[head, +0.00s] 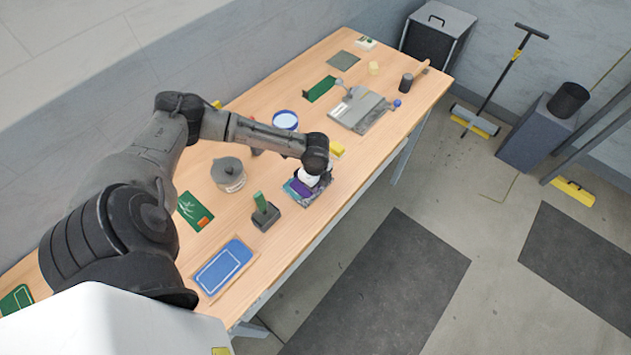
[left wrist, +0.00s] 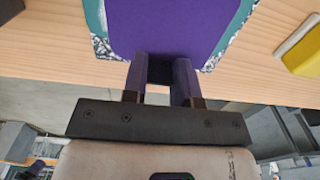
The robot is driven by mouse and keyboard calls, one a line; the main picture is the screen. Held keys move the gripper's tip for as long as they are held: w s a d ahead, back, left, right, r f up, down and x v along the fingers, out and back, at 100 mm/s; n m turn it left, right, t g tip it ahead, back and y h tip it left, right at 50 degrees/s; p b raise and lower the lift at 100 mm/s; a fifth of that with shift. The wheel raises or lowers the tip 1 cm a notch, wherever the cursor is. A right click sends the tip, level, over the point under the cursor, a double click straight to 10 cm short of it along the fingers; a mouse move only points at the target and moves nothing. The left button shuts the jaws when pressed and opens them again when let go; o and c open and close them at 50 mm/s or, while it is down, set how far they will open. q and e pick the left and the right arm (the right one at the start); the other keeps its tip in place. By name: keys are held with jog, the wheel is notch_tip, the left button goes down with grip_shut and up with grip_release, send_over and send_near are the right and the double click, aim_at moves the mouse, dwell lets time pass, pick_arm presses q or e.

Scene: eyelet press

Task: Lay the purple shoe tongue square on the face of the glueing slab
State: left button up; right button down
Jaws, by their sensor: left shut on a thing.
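The purple shoe tongue (left wrist: 175,28) fills the upper middle of the left wrist view, and a bit of it shows in the head view (head: 300,188). My left gripper (left wrist: 160,72) is shut on its near edge; in the head view the gripper (head: 306,181) is over the table's front edge area. The glueing slab (left wrist: 101,48) lies beneath the tongue, with a teal face and speckled grey edges showing on both sides. The tongue overlaps the slab; I cannot tell whether it touches the face. The tongue hides most of the slab. My right gripper is not in view.
A yellow block (head: 337,149) lies just beyond the slab. A dark stand with a green piece (head: 264,212), a grey lidded pot (head: 228,175) and a blue tray (head: 222,268) stand nearer. A grey metal fixture (head: 360,110) sits farther back. The table's front edge is close.

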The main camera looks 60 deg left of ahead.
pick_arm(q)
jog(key=shift+f, duration=0.1)
dwell(0.3)
jog(key=o, duration=1)
notch_tip(320, 180, up, 14)
jog(key=shift+p, duration=0.35)
